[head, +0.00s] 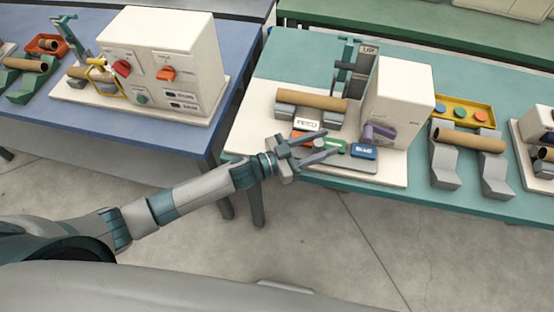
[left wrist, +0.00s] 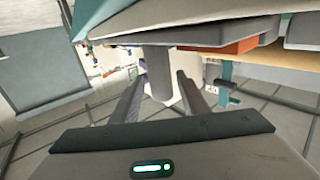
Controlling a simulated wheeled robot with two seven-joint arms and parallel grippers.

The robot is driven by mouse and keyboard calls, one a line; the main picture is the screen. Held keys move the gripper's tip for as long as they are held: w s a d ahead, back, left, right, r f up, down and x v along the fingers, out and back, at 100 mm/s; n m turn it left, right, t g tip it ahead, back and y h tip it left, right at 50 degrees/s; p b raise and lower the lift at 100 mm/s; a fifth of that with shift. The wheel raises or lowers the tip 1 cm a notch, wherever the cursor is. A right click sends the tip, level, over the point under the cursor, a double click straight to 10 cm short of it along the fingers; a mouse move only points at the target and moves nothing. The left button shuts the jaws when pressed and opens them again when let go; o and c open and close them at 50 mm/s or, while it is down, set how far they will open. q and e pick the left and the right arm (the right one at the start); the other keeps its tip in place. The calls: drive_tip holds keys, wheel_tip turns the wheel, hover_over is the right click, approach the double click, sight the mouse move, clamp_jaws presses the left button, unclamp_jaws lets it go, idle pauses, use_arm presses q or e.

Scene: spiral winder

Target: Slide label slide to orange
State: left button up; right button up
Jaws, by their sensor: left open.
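In the head view, a winder with a white housing (head: 403,92) stands on a white base plate on the teal table. Along its front edge are an orange patch (head: 300,138), a green piece (head: 335,145) and a blue block (head: 364,151), left to right. A small white lettered piece (head: 307,126) stands by the orange patch; I cannot tell for sure whether it is the label slide. My left gripper (head: 331,143) is open, its fingers reaching over the front edge near the green piece and partly covering this row. The left wrist view shows the fingers (left wrist: 160,97) apart, with an orange part (left wrist: 217,47) above them.
A brown tube (head: 312,100) lies on a cradle behind the row. A purple lever (head: 379,133) is on the housing. To the right are another tube (head: 470,138) on grey stands and a yellow button tray (head: 463,111). A blue table (head: 32,120) with another machine stands left.

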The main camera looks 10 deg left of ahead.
use_arm(q)
drive_tip(key=b+v, duration=0.4)
drive_tip(key=v, duration=1)
drive_tip(key=shift+s, duration=0.15)
